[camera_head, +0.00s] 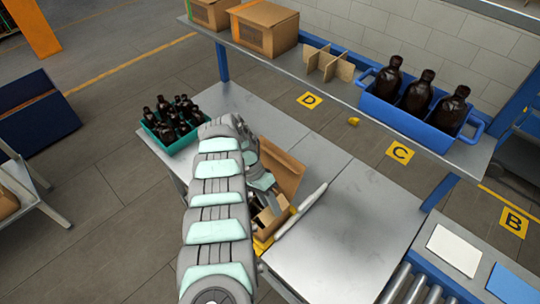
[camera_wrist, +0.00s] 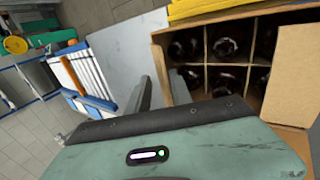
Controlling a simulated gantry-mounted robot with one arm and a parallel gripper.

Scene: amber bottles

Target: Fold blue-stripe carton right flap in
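The brown carton (camera_wrist: 157,65) is open in the wrist view, with dividers and dark bottles (camera_wrist: 225,46) in its cells. One cardboard flap (camera_wrist: 294,75) stands out at the right of that view. In the head view a raised brown flap (camera_head: 286,170) shows just right of my arm, which hides much of the carton. No blue stripe can be made out. My gripper (camera_wrist: 162,88) is beside the carton's left edge in the wrist view. I cannot tell whether a finger touches the carton.
A yellow piece (camera_wrist: 230,8) lies along the carton's far side in the wrist view. The metal bench (camera_head: 345,240) is clear to the right. A green crate of bottles (camera_head: 168,143) stands behind left. A shelf above holds a blue crate (camera_head: 408,122) with 3 bottles.

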